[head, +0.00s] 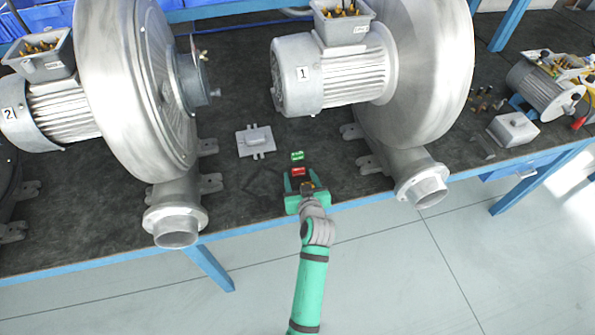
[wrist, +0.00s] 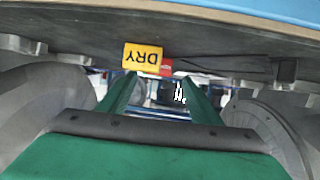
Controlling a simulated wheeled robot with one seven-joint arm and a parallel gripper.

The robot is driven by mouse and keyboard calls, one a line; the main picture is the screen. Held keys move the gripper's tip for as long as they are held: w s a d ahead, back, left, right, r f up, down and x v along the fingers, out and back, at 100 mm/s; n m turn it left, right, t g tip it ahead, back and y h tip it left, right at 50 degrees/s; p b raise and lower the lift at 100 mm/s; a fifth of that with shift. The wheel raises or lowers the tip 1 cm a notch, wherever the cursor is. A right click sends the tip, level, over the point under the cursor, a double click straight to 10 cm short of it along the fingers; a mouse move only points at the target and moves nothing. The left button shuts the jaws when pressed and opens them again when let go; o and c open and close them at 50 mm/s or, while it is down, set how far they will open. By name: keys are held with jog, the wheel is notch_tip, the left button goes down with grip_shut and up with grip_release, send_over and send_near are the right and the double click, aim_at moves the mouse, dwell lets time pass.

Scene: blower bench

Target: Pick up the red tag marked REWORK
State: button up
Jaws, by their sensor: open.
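A small red tag (head: 298,171) lies on the dark bench top near its front edge, just beyond my gripper's fingertips in the head view. Its lettering is too small to read. In the wrist view, a red tag (wrist: 166,67) shows partly behind a larger yellow tag marked DRY (wrist: 143,57), which appears upside down. My green gripper (head: 302,181) is open, with nothing visibly held between its fingers. In the wrist view, the gripper's fingers (wrist: 160,98) point toward the tags, which are beyond the tips.
A green tag (head: 297,156) lies just behind the red one.

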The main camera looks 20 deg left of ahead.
aim_at(299, 170)
jog(key=shift+w+f, duration=0.2)
jog(key=shift+w, duration=0.4)
jog(key=shift+x, duration=2)
jog(key=shift+a, duration=0.1)
jog(key=shift+c, duration=0.4)
jog(key=c, duration=1)
jog(key=shift+s, duration=0.1)
jog(key=shift+c, duration=0.2)
